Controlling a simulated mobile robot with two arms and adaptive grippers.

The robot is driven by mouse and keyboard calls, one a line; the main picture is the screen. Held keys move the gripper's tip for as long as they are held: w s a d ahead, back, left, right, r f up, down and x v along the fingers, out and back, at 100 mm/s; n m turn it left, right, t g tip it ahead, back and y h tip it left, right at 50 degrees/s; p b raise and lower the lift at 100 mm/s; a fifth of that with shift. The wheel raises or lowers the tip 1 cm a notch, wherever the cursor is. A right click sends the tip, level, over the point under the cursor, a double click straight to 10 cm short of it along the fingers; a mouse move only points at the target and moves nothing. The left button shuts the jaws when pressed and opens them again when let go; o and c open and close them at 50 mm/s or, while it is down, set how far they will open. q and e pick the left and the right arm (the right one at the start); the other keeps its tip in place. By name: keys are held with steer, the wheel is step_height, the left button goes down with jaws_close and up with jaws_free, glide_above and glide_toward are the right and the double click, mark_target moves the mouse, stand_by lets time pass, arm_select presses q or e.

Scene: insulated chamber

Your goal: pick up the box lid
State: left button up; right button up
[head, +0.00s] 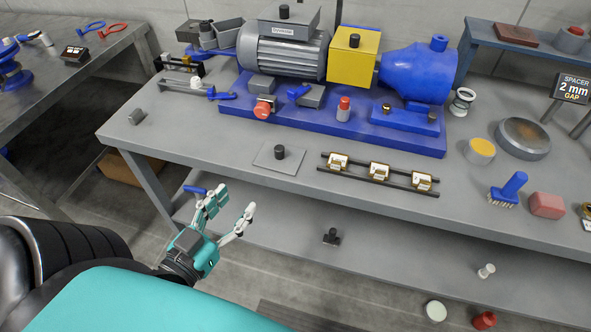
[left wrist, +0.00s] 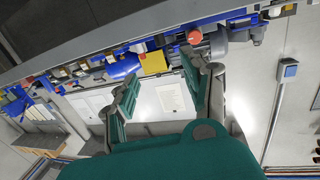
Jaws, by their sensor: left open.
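A flat grey square plate with a black knob (head: 279,160) lies on the front part of the grey bench and looks like a lid. The grey box on top of the motor (head: 283,24) also carries a black knob; I cannot tell for sure which one is the box lid. My left gripper (head: 235,201) is open and empty, in front of the bench's front edge, to the lower left of the plate and apart from it. In the left wrist view its two fingers (left wrist: 162,67) stand wide apart with nothing between them. My right gripper is not in view.
The grey bench (head: 230,170) has a front edge and a lower shelf (head: 390,250). A rail with brass blocks (head: 379,171) lies right of the plate. The blue motor base (head: 330,130) stands behind it. The bench is bare just left of the plate.

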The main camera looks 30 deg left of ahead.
arm_select(q)
glide_toward(277, 152)
steer(key=w, duration=0.1)
steer(key=w+p, duration=0.1)
steer(key=w, duration=0.3)
steer(key=shift+w+a+f, duration=0.15)
steer(key=shift+a+f, duration=0.05)
steer(key=shift+a, duration=0.05)
steer(key=shift+w, duration=0.5)
steer(key=w, duration=0.2)
steer(key=w+p, duration=0.1)
steer(key=w, duration=0.2)
steer(key=shift+f, duration=0.2)
steer(key=shift+s, duration=0.1)
jaws_close()
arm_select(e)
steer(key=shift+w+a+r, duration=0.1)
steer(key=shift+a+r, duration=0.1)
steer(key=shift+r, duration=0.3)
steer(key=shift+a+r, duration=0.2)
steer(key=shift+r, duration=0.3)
